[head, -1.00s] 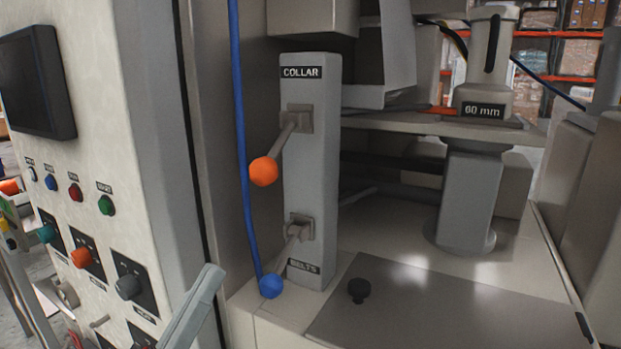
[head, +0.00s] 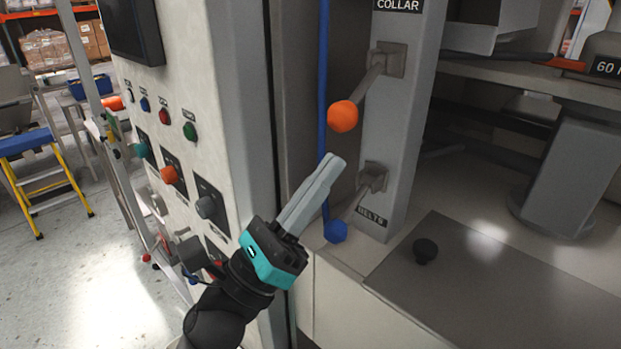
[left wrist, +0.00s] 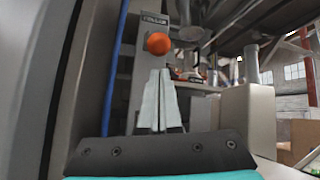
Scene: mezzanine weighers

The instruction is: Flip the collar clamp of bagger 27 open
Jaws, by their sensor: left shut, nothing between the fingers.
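The collar clamp is a lever with an orange ball knob (head: 343,116) on a grey post (head: 396,120) under a COLLAR label (head: 398,5). Its arm slants down and left from a bracket. My left gripper (head: 335,162) is shut and empty, its fingertips a little below the orange knob in the head view. In the left wrist view the orange knob (left wrist: 158,43) shows just beyond the fingertips (left wrist: 160,72); a gap remains visible. Below it, a second lever with a blue knob (head: 335,231) is labelled BELTS, close beside the fingers. My right gripper is not in view.
A blue hose (head: 323,90) hangs down just left of the post. A control panel (head: 170,110) with buttons and dials stands at left. A metal plate (head: 480,290) with a black knob (head: 425,251) lies at right.

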